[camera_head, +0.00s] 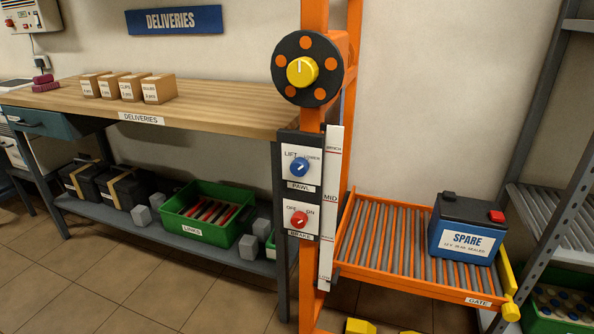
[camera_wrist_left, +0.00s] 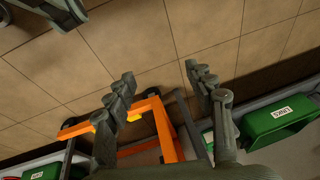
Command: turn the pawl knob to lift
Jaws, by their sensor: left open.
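The blue pawl knob (camera_head: 299,167) is on a white plate on the orange lift's post in the head view. The plate reads LIFT at upper left, LOWER at upper right and PAWL below. The knob's pointer is too small to read surely; it seems to lean up and right. No gripper is near the knob in the head view. My left gripper (camera_wrist_left: 160,75) shows in the left wrist view, its two fingers wide apart and empty, above the floor and the orange frame's foot. The knob is not visible there. My right gripper cannot be identified.
A red brake knob (camera_head: 299,219) is just below, and a yellow hub (camera_head: 302,72) on a black disc above. A roller tray (camera_head: 388,237) with a SPARE battery (camera_head: 466,232) juts out right. A wooden bench (camera_head: 215,114) stands left, with a green bin (camera_head: 208,212) below.

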